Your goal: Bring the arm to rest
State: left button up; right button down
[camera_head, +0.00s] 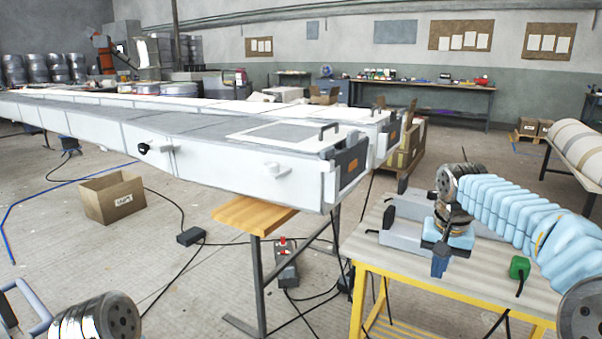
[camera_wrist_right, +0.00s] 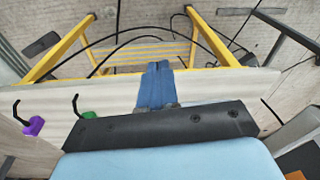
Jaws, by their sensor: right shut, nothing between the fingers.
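My right arm, in a light blue padded sleeve, reaches in from the right in the head view. Its right gripper (camera_head: 439,266) points down over the yellow-framed table (camera_head: 480,288), near its front edge. The blue fingers are together with nothing between them. In the right wrist view the shut fingers (camera_wrist_right: 158,68) stand out past the dark bracket, above the pale tabletop (camera_wrist_right: 222,87). I cannot tell the exact gap to the tabletop. At the lower left of the head view, only a metal joint and bars of my left arm show; its gripper is out of view.
A green-handled hook tool (camera_head: 519,268) lies right of the gripper; a purple-handled one (camera_wrist_right: 33,126) shows in the wrist view. Grey blocks (camera_head: 402,236) lie behind the gripper. A long white mould (camera_head: 240,165) stands at left. A cardboard box (camera_head: 112,198) and cables lie on the floor.

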jog(key=s+a+f+n+y, duration=0.1)
jog(key=a+f, duration=0.3)
jog(key=f, duration=0.5)
jog(key=a+f+n+y, duration=0.1)
jog(key=a+f, duration=0.2)
jog(key=f, duration=0.6)
jog(key=s+a+f+n+y, duration=0.1)
jog(key=a+f, duration=0.3)
jog(key=f, duration=0.5)
jog(key=s+a+f, duration=0.3)
jog(key=s+f, duration=0.5)
jog(key=s, duration=0.3)
jog(key=s+a+f+g+y, duration=0.1)
jog(key=s+a+f, duration=0.3)
jog(key=s+f, duration=0.5)
jog(key=s, duration=0.3)
jog(key=shift+s+a+y, duration=0.25)
jog(key=shift+a+y, duration=0.05)
jog(key=shift+f, duration=0.1)
